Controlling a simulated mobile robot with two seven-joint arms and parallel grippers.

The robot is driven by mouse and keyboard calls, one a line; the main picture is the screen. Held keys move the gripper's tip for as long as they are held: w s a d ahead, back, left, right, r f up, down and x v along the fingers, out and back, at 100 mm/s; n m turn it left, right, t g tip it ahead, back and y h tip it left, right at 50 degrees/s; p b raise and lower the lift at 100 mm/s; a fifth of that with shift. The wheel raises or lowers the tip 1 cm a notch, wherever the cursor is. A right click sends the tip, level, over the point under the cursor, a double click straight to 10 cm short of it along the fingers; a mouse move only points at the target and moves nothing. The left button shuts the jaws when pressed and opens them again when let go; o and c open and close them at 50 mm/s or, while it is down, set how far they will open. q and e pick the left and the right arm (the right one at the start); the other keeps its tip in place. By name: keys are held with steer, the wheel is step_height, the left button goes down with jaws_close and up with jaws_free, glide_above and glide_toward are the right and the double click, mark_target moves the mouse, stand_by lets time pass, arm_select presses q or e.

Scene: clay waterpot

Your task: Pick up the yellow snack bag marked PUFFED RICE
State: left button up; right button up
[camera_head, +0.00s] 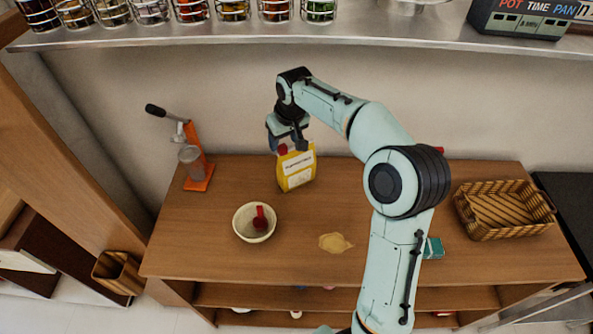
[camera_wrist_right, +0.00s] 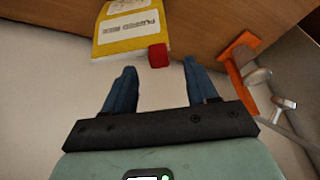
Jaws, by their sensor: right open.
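The yellow snack bag (camera_head: 298,180) with a white label stands upright on the wooden table near the wall. It also shows in the right wrist view (camera_wrist_right: 125,45), where its label reads PUFFED RICE. A red piece (camera_wrist_right: 158,56) shows at its top corner. My right gripper (camera_head: 287,144) is just above the bag's top left corner, partly covering it. In the right wrist view, its two blue fingers (camera_wrist_right: 160,68) are apart, with the red piece just beyond the gap between their tips. Whether they touch it is unclear. My left gripper is not in view.
A bowl (camera_head: 241,224) with a red item, a tan heap (camera_head: 335,242) and a woven basket (camera_head: 500,232) are on the table. An orange press (camera_head: 200,172) stands at the back left. A metal shelf (camera_head: 220,34) with jars hangs above.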

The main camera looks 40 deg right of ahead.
mark_target(283, 146)
steer(key=x, duration=0.4)
steer(key=shift+d, duration=0.1)
jaws_close()
steer(key=shift+r, duration=0.1)
steer(key=shift+r, duration=0.1)
